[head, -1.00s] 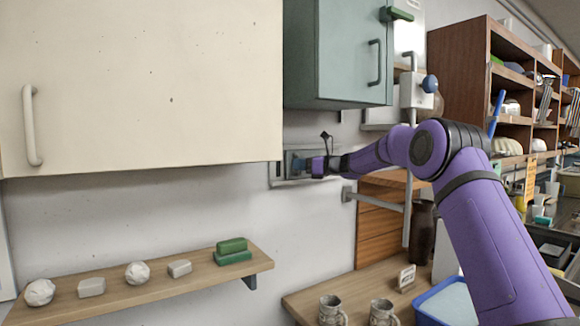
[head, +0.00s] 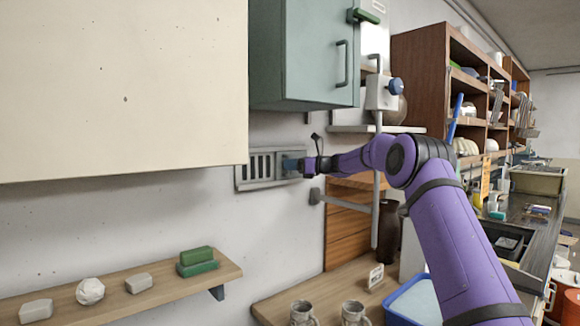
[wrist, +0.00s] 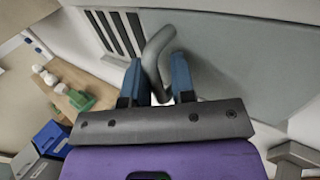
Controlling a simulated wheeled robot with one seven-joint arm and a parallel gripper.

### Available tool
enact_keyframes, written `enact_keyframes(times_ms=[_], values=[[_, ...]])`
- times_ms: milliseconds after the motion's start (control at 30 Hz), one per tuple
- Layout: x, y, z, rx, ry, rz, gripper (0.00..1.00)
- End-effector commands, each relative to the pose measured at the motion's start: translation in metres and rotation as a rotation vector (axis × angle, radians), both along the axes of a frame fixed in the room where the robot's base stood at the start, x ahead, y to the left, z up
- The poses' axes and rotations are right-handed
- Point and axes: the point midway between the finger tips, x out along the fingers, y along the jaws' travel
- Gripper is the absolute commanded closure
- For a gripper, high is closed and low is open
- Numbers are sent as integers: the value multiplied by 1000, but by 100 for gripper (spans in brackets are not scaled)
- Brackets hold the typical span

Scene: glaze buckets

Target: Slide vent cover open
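The vent (head: 262,182) is a grey framed grille on the wall below the teal cabinet. Its dark slots show on the left, also in the wrist view (wrist: 112,32). The vent cover, a flat grey plate (wrist: 235,60), lies to the right of the slots and carries a curved grey handle (wrist: 158,52). My gripper (wrist: 158,85) has its blue fingers on both sides of the handle, closed around it. In the head view my gripper (head: 290,165) is at the vent's right part and hides some of the cover.
The teal cabinet (head: 305,55) hangs just above the vent, and a cream cabinet (head: 120,85) is at left. A wooden shelf (head: 115,298) with several small blocks is below left. A pipe with a grey box (head: 381,93) runs down at right.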

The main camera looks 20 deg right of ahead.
Motion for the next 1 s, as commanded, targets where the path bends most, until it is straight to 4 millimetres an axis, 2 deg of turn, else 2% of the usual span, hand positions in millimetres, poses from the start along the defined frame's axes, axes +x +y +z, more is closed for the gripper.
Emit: enact_keyframes(times_ms=[267,600,1000], values=[[0,1,4,-1,-1,1,77],[-2,0,40,1,-6,-1,77],[-42,4,41,1,-1,-1,77]])
